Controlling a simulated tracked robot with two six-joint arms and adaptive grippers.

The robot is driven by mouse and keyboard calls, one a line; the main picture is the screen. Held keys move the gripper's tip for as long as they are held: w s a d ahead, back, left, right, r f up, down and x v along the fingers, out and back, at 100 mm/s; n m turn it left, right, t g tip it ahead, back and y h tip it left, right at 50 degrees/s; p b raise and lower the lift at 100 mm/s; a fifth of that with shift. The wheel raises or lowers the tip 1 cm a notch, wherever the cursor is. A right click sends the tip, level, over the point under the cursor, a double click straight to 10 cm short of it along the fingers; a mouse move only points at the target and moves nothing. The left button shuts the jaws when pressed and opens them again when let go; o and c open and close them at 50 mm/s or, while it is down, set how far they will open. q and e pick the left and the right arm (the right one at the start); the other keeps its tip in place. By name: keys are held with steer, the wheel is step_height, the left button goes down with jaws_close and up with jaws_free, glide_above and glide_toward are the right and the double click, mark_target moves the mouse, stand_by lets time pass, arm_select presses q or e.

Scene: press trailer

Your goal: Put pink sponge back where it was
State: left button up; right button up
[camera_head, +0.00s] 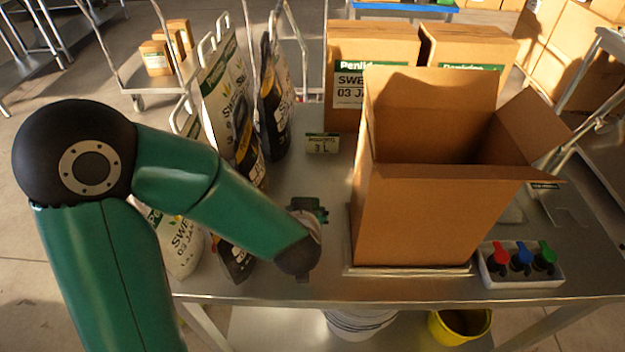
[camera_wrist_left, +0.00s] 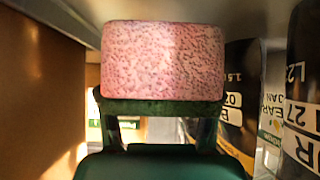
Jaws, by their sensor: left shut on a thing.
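The pink speckled sponge (camera_wrist_left: 163,58) fills the upper middle of the left wrist view. My left gripper (camera_wrist_left: 160,106) is shut on it. In the head view my left gripper (camera_head: 309,212) is over the steel table, between the bags and the open cardboard box; its wrist hides most of it, and I cannot make out the sponge there. My right gripper is not in view.
The open cardboard box (camera_head: 440,215) stands just right of my left gripper. White and black bags (camera_head: 228,95) stand to the left. A small label card (camera_head: 322,143) and closed boxes (camera_head: 372,55) are behind. A white tray (camera_head: 522,281) holds red, blue and green-topped bottles.

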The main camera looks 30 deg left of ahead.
arm_select(q)
steer(key=w+a+p, duration=0.1)
steer(key=w+a, duration=0.2)
steer(key=w, duration=0.1)
steer(key=w+a+p, duration=0.1)
steer(key=w+a, duration=0.2)
steer(key=w, duration=0.2)
steer(key=w+a+p, duration=0.1)
steer(key=w+a, duration=0.2)
steer(key=w, duration=0.2)
steer(key=shift+w+f, duration=0.1)
steer(key=shift+w, duration=0.1)
steer(key=shift+w+a+f, duration=0.1)
steer(key=shift+w+f, duration=0.05)
steer(key=shift+f, duration=0.8)
steer(key=shift+w+a+f, duration=0.1)
steer(key=shift+w+f, duration=0.05)
steer(key=shift+f, duration=0.75)
steer(key=o, duration=0.8)
steer(key=shift+r, duration=0.1)
steer(key=shift+s, duration=0.1)
steer(key=v, duration=1.2)
